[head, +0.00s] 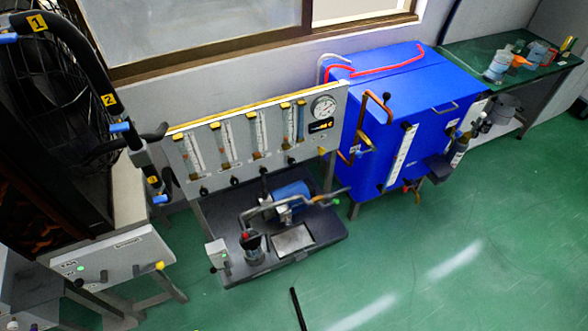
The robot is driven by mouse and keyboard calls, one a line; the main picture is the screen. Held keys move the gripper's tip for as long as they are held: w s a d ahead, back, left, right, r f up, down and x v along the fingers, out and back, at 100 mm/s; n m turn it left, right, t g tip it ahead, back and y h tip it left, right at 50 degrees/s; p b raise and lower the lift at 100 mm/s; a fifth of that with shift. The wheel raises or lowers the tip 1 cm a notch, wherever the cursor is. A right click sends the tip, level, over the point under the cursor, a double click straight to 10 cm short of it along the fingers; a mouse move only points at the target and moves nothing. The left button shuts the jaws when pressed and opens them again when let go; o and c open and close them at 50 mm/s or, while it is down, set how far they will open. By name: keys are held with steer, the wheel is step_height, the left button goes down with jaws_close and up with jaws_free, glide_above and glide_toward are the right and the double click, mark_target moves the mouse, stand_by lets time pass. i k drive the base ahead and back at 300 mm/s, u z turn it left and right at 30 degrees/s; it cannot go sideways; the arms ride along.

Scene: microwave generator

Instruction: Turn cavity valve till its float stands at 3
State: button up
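A light grey panel (275,155) in the middle carries several upright flowmeter tubes, among them a left one (193,153), a second (225,141), a third (257,132) and a right one (293,122). Small dark valve knobs sit below them: left (204,190), second (234,181), third (263,170) and right (291,160). Their labels are too small to read, so I cannot tell which is the cavity valve. Float heights cannot be read either. My gripper is not in view.
A pump with a blue motor (292,195) stands on a dark base (325,228) before the panel. A blue tank (425,110) stands right. A black pipe with numbered tags (75,45) rises left. A thin black bar (298,309) shows below. Green floor (460,225) is open at right.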

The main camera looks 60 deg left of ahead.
mark_target(292, 162)
steer(key=u, duration=2.75)
steer(key=i, duration=0.15)
steer(key=z, duration=0.35)
